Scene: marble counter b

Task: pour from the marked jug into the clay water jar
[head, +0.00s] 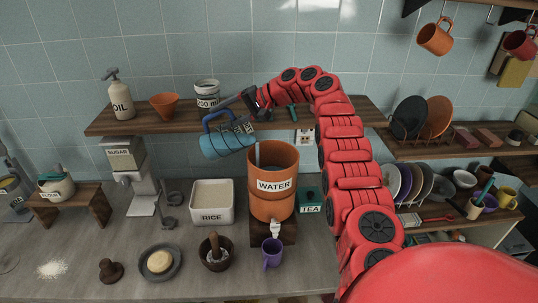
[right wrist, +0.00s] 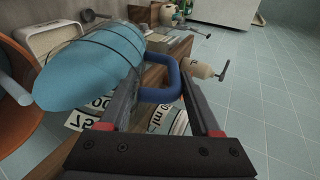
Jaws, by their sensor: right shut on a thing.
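The blue marked jug (head: 228,140), with dark bands and white labels, is tilted in the air up and left of the clay water jar's mouth. My right gripper (head: 240,103) is shut on its blue handle; the handle shows between the fingers in the right wrist view (right wrist: 163,88). The orange clay water jar (head: 272,208), labelled WATER, stands upright on a wooden stand. A narrow grey-blue strip shows at the jar's mouth, by the jug; I cannot tell if it is liquid or a solid thing. The jug's inside is hidden. My left gripper is not in view.
A wooden shelf (head: 170,126) with an oil bottle (head: 121,100), orange bowl (head: 164,105) and white tub (head: 207,92) runs behind the jug. A rice bin (head: 212,203) stands left of the jar. A purple mug (head: 272,252) is below its tap. A tea box (head: 310,200) is to the right.

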